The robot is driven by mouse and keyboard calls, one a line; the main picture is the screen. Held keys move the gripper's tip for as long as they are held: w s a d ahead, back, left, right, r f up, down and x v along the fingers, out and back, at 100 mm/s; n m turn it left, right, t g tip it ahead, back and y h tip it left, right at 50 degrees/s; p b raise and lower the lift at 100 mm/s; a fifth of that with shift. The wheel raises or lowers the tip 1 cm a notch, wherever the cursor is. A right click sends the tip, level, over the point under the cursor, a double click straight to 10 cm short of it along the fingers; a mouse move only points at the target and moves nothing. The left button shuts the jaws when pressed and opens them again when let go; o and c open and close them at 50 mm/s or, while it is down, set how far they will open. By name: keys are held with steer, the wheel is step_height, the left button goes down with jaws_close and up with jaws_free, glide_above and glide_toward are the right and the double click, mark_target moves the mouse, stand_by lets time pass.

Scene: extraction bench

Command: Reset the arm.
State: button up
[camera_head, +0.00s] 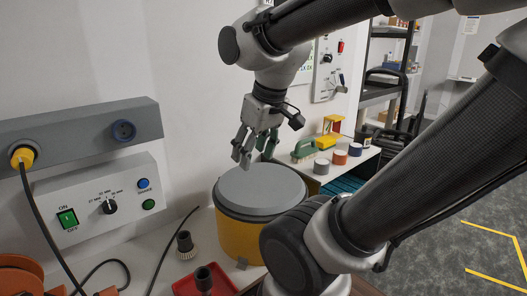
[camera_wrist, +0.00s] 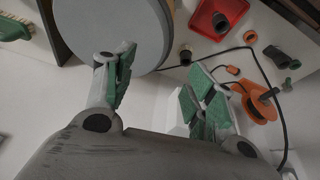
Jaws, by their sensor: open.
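My gripper (camera_head: 256,146) hangs from my arm above the back of a yellow drum with a grey lid (camera_head: 262,190), in the head view. Its fingers point down and are apart, with nothing between them. In the wrist view my gripper (camera_wrist: 160,90) shows two spread fingers with green pads. The grey lid (camera_wrist: 110,25) lies beyond the left finger there. I cannot tell the exact gap between the fingertips and the lid.
A control box (camera_head: 98,202) and a socket strip (camera_head: 78,132) are on the wall at left. A red tray (camera_head: 226,284), a dark knobbed part (camera_head: 185,243) and cables lie near the drum. A green-handled brush (camera_head: 304,150) and several small tins stand behind it. Open floor (camera_head: 465,190) is at right.

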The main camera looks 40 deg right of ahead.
steer(key=s, duration=0.1)
steer(key=s+m, duration=0.1)
steer(key=shift+s+d+r, duration=0.3)
steer(key=shift+d, duration=0.1)
